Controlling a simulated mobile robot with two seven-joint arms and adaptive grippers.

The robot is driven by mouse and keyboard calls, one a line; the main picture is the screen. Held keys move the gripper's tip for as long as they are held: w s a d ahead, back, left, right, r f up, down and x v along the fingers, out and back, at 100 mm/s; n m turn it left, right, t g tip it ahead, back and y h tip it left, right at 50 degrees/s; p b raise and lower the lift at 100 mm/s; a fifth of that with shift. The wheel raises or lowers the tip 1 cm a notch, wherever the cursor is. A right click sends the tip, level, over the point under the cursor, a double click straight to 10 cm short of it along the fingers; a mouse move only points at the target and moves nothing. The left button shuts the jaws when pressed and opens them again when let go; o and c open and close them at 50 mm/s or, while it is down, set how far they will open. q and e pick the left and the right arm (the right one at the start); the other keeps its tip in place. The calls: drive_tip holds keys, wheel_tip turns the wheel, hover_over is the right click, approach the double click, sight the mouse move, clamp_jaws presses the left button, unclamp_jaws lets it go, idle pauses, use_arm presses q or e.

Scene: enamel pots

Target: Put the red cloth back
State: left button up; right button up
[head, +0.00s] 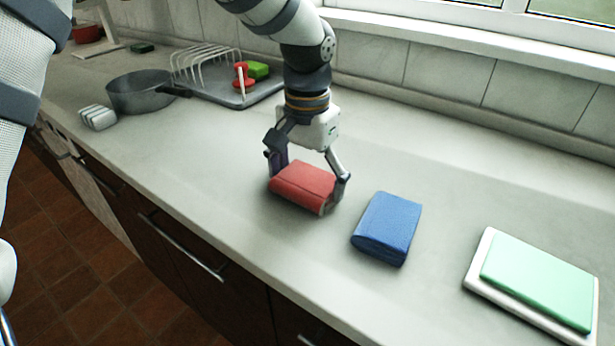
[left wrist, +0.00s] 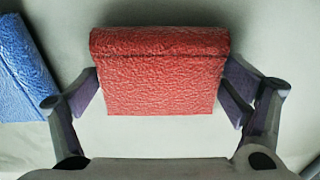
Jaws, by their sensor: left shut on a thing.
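The red cloth (head: 303,186) is a folded, block-like bundle at the middle of the counter, left of the blue cloth. My left gripper (head: 308,176) reaches down from above with a finger at each end of the red cloth and is shut on it. In the left wrist view the red cloth (left wrist: 161,75) sits between the two fingers (left wrist: 166,92). The cloth is on or just above the counter; I cannot tell which. My right gripper is not in view.
A folded blue cloth (head: 387,228) lies just right of the red one. A green cloth (head: 540,280) lies on a white board (head: 481,262) at right. A grey pan (head: 140,92) and a rack on a tray (head: 235,100) stand at back left. The counter's front edge is near.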

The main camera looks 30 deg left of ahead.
sight(308, 179)
use_arm(q)
drive_tip(key=o, duration=1.2)
drive_tip(key=shift+r, duration=0.1)
wheel_tip(308, 179, up, 12)
